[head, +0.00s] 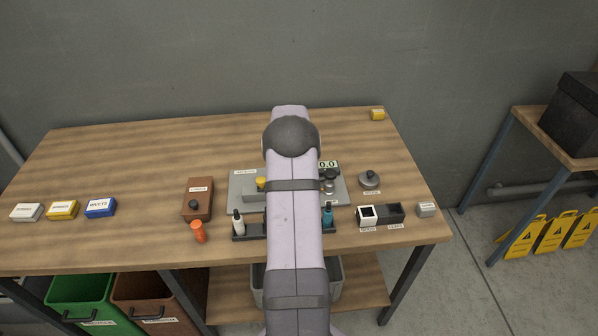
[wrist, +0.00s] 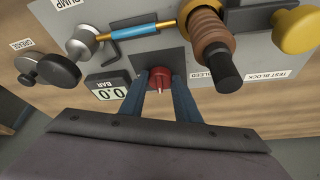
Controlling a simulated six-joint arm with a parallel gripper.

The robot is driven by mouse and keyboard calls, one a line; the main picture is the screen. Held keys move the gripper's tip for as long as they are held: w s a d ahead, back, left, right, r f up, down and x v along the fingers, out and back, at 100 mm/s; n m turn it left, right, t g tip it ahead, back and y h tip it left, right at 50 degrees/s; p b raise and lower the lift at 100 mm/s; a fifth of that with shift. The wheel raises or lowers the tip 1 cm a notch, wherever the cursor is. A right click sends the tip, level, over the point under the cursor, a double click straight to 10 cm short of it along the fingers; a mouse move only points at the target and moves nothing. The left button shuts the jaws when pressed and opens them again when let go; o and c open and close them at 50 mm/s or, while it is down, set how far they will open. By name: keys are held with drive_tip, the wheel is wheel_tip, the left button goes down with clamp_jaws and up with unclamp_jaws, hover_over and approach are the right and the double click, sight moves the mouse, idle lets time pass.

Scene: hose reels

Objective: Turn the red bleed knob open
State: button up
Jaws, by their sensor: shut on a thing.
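The red bleed knob (wrist: 159,73) sits on the grey test block plate (wrist: 190,88) in the wrist view, with a pale pointer line toward the bottom of the picture. My gripper (wrist: 160,84) has its two blue fingers on either side of the knob and is shut on it. A label ending in "LEED" shows just right of the knob. In the head view my arm hides the knob and my gripper. The gauge (wrist: 107,91) reads 0.0 BAR; part of its display (head: 328,166) shows in the head view.
Close to my fingers are a brown ribbed part with a black end (wrist: 224,71), a yellow knob (wrist: 301,29), a blue rod (wrist: 141,32) and a dark round knob (wrist: 58,70). In the head view, a bottle rack (head: 250,237) stands in front of the block. The table's back left is clear.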

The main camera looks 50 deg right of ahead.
drive_tip(key=m+b, duration=0.2)
drive_tip(key=b, duration=0.1)
drive_tip(key=shift+w+f+g, duration=0.2)
drive_tip(key=shift+f+g, duration=0.1)
drive_tip(key=shift+g, duration=0.1)
drive_tip(key=m+b, duration=0.1)
drive_tip(key=m, duration=0.1)
drive_tip(key=m+g+b, duration=0.1)
drive_tip(key=m, duration=0.1)
drive_tip(key=shift+w+r+h, duration=0.15)
drive_tip(key=shift+r+h, duration=0.05)
drive_tip(key=shift+h, duration=0.1)
drive_tip(key=m, duration=0.1)
drive_tip(key=m+g, duration=0.1)
drive_tip(key=shift+w+r+m+p, duration=0.1)
drive_tip(key=shift+r+m+p, duration=0.1)
drive_tip(key=shift+m+p, duration=0.2)
drive_tip(key=shift+m+g+p, duration=0.7)
drive_tip(key=shift+m+p, duration=0.2)
drive_tip(key=shift+m, duration=0.3)
drive_tip(key=shift+w+f+m+y, duration=0.1)
drive_tip(key=shift+m+y, duration=0.3)
drive_tip(key=o, duration=1)
drive_tip(key=shift+o, duration=0.2)
drive_tip(key=v, duration=0.7)
drive_tip(key=shift+b, duration=0.3)
